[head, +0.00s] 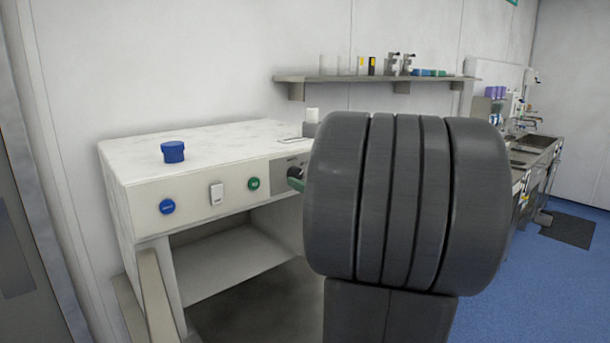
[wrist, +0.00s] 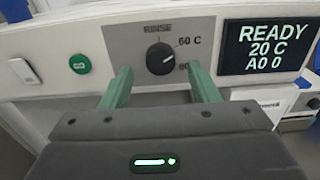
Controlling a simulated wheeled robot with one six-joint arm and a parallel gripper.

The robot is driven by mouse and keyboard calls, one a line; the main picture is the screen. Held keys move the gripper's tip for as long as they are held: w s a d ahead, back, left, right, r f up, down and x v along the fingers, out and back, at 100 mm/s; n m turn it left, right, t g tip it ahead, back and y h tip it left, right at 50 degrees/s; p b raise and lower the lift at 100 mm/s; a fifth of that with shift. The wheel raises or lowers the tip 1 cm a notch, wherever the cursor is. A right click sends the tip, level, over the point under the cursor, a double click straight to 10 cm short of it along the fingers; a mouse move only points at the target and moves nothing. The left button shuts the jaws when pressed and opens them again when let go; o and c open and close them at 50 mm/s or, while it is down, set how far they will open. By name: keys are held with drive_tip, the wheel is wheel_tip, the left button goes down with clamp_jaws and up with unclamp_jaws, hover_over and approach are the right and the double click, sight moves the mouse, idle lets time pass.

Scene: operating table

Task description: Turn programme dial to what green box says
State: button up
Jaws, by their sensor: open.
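The programme dial (wrist: 161,58) is a round black knob on a grey panel, under the word RINSE. Its white pointer mark points to the right and slightly up. "60 C" stands at its upper right; a lower label is partly hidden by my right finger. My gripper (wrist: 161,88) is open, its two green fingers apart at the lower left and lower right of the dial, with nothing between them. In the head view the dial (head: 295,172) shows beside my dark arm, which hides most of the gripper. I cannot make out a green box with readable writing.
The display (wrist: 267,46) reads READY, 20 C, A0 0. A green button (wrist: 79,63) and a white switch (wrist: 25,72) sit left of the dial. A wall shelf (head: 350,79) holds bottles and small boxes.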

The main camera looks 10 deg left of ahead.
sight(295, 174)
drive_tip(key=shift+w+a, duration=0.3)
drive_tip(key=shift+a, duration=0.35)
drive_tip(key=shift+w+a, duration=0.3)
drive_tip(key=shift+w, duration=0.2)
drive_tip(key=c, duration=1)
drive_tip(key=shift+o, duration=0.2)
